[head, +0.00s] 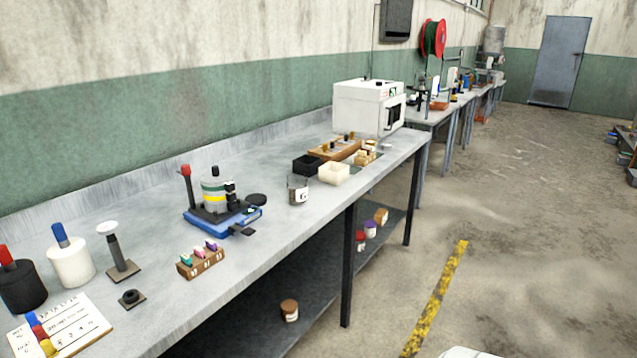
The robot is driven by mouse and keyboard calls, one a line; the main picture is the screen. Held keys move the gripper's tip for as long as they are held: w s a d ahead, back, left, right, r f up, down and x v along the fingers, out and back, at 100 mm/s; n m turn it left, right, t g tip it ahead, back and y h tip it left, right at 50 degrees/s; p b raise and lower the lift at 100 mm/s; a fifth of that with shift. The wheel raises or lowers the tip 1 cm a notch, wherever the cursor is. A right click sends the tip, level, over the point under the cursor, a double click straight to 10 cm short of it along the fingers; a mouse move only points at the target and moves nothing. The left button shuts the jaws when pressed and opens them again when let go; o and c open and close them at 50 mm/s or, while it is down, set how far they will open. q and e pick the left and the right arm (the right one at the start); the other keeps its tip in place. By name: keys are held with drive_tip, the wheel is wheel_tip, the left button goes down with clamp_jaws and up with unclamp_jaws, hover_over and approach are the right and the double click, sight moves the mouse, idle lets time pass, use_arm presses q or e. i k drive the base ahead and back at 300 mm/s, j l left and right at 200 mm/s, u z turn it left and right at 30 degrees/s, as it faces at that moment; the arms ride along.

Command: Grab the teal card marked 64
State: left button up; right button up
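A small brown wooden holder (201,265) stands near the front edge of the grey workbench. Several small coloured cards stand upright in it. The teal card (186,260) is at its left end, with pink and purple ones to the right. The marks on the holder's front and on the cards are too small to read, so I cannot confirm a 64. Neither of my grippers is in view.
Behind the holder is a blue-based device (232,221). Left are a round-topped stand (117,252), white bottle (70,262), black bottle (22,287) and written board (75,328). A glass jar (298,190) stands to the right. The floor (520,220) before the bench is open.

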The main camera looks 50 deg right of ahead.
sight(187, 260)
drive_tip(key=l, duration=3.15)
drive_tip(key=k+l, duration=0.1)
drive_tip(key=l, duration=0.5)
drive_tip(key=l+u, duration=0.1)
drive_tip(key=l, duration=0.5)
drive_tip(key=i+u, duration=0.15)
drive_tip(key=u, duration=0.2)
drive_tip(key=i+j+u, duration=0.1)
drive_tip(key=u, duration=0.2)
drive_tip(key=i+u, duration=0.15)
drive_tip(key=u, duration=0.2)
